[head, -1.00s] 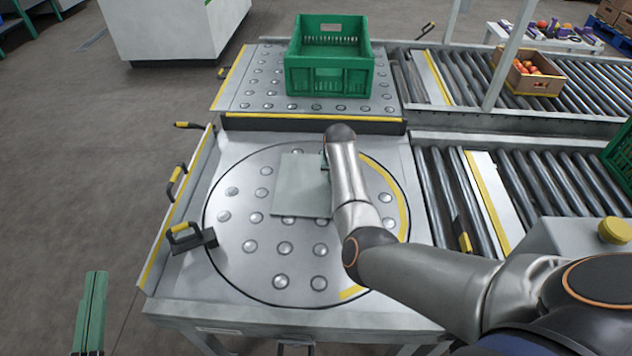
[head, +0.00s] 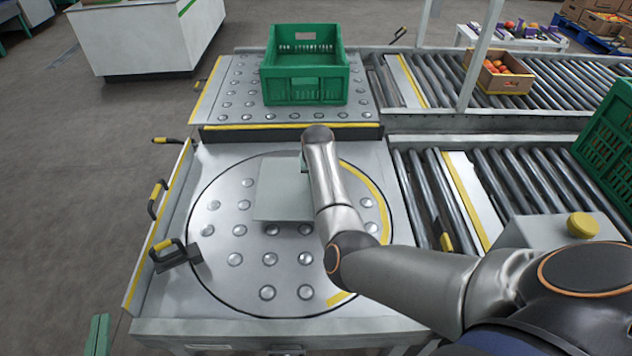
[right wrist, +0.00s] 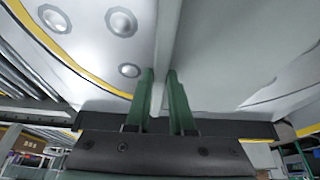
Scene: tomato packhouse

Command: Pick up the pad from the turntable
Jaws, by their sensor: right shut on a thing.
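The pad (head: 280,195) is a flat grey-green square over the upper middle of the turntable (head: 200,263), a round plate with metal studs. Its right part is hidden behind my right arm. My right gripper is mostly hidden by the arm in the head view. In the right wrist view its two green fingers (right wrist: 161,98) are shut on the edge of the pad (right wrist: 165,38). The pad looks slightly raised, but any gap is hard to judge. My left gripper (head: 97,335) shows only as green at the bottom left, away from the turntable.
A green crate (head: 303,88) stands on the studded table behind the turntable. Roller conveyors (head: 500,190) run to the right, with a cardboard box (head: 500,80) of tomatoes at the back and another green crate (head: 607,145) at the right edge. A black handle (head: 170,250) is at the turntable's left.

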